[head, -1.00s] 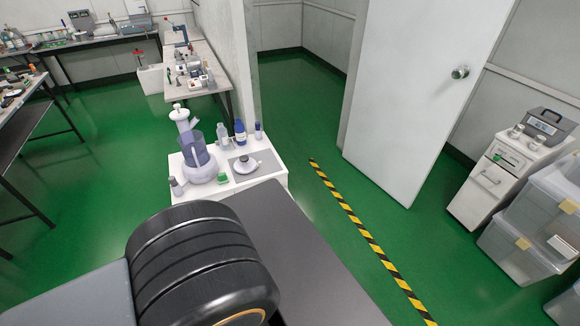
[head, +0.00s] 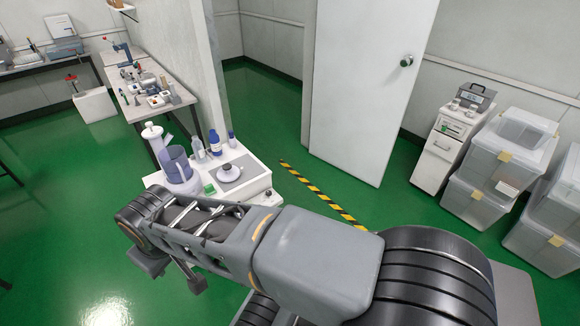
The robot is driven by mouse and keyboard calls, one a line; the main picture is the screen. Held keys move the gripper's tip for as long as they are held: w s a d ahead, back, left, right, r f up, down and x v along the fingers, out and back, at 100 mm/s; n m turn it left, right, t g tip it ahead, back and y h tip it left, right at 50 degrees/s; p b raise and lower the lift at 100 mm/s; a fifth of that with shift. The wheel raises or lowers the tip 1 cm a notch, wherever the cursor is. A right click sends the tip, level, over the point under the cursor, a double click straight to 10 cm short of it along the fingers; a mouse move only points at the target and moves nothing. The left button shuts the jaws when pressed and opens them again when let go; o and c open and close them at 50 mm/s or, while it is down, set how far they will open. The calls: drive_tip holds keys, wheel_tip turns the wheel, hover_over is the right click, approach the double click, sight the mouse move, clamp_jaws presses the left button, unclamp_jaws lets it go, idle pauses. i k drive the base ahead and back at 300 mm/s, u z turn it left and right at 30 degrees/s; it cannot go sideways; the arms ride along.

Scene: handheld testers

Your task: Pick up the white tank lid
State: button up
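A round white lid with a small knob on top (head: 229,172), which looks like the tank lid, lies on a grey mat (head: 245,165) on the small white cart. Next to it on the left stands a white device with a bluish clear tank (head: 177,165). My own grey arm stretches across the lower middle of the head view, in front of the cart's near side.
A small green item (head: 209,189), a clear bottle (head: 198,147), a blue bottle (head: 214,143) and a small dark-capped bottle (head: 232,139) stand close around the lid. Clear bins (head: 475,205) stand at the right. Green floor is open beyond the cart.

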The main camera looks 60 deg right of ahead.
sight(227, 173)
drive_tip(key=z, duration=1.15)
drive_tip(key=i, duration=1.65)
drive_tip(key=z, duration=0.05)
